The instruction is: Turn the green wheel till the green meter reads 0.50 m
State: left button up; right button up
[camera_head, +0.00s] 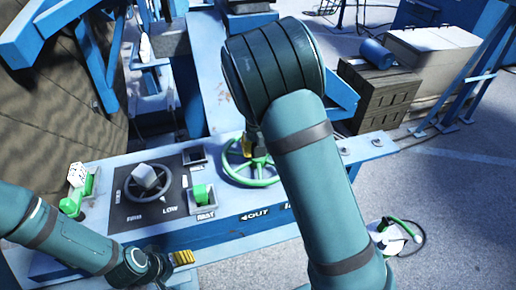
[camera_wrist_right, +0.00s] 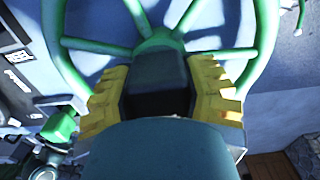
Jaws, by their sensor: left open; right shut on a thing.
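The green wheel (camera_head: 250,176) is on the blue console, partly hidden behind my right arm in the head view. Its rim and spokes fill the top of the right wrist view (camera_wrist_right: 262,45). My right gripper (camera_head: 249,145) is at the wheel, its yellow fingers (camera_wrist_right: 162,95) shut around a dark part in front of the spokes. The exact hold is partly hidden. A small dark panel (camera_head: 195,155) is on the console left of the wheel; I cannot read it or tell whether it is the green meter. My left gripper (camera_head: 184,258) is open and empty near the console's front edge.
A large reel (camera_head: 50,110) stands at the far left. Crates (camera_head: 378,98) stand behind at right. The floor at right is mostly clear.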

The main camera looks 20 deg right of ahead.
jog(key=o, duration=1.3)
notch_tip(320, 180, up, 12)
jog(key=shift+r, duration=0.1)
jog(key=shift+s, duration=0.1)
